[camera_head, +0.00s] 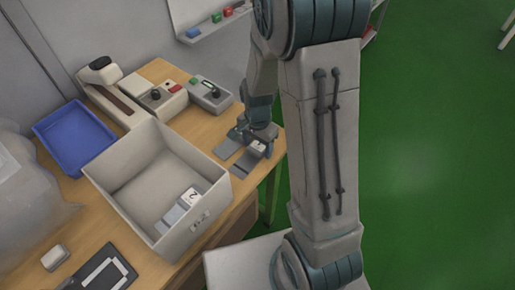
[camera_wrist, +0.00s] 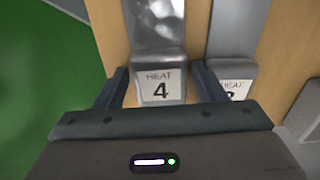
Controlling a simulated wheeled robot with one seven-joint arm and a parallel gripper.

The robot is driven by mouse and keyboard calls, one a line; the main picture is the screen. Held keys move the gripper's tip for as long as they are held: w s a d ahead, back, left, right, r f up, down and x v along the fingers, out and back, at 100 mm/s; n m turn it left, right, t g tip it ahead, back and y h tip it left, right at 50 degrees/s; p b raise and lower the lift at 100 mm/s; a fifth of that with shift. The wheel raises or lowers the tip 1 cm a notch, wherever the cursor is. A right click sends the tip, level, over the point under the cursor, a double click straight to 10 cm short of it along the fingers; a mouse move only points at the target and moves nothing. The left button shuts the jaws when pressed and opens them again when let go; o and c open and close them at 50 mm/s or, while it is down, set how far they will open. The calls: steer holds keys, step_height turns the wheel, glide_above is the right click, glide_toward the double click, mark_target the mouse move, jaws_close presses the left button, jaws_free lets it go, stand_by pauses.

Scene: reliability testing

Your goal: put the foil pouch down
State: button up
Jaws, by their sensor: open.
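A silver foil pouch with a white "HEAT 4" label (camera_wrist: 158,38) lies on the wooden table between my fingers in the wrist view. In the head view this pouch (camera_head: 246,161) lies near the table's right end. My gripper (camera_wrist: 160,72) is open, with one dark finger on each side of the labelled end; it also shows in the head view (camera_head: 252,136). A second foil pouch (camera_wrist: 237,30) lies beside it to the right, its label number partly hidden by my finger. A gap of bare wood separates the two pouches.
A grey open box (camera_head: 121,202) on the table holds more labelled pouches (camera_head: 178,208). Behind it are a blue tray (camera_head: 75,137), a sealer-like machine (camera_head: 125,100) and a small device with buttons (camera_head: 209,95). The table's edge is close to the "HEAT 4" pouch; green floor lies beyond.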

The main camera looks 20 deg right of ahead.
steer(key=c, duration=0.8)
steer(key=shift+r, duration=0.1)
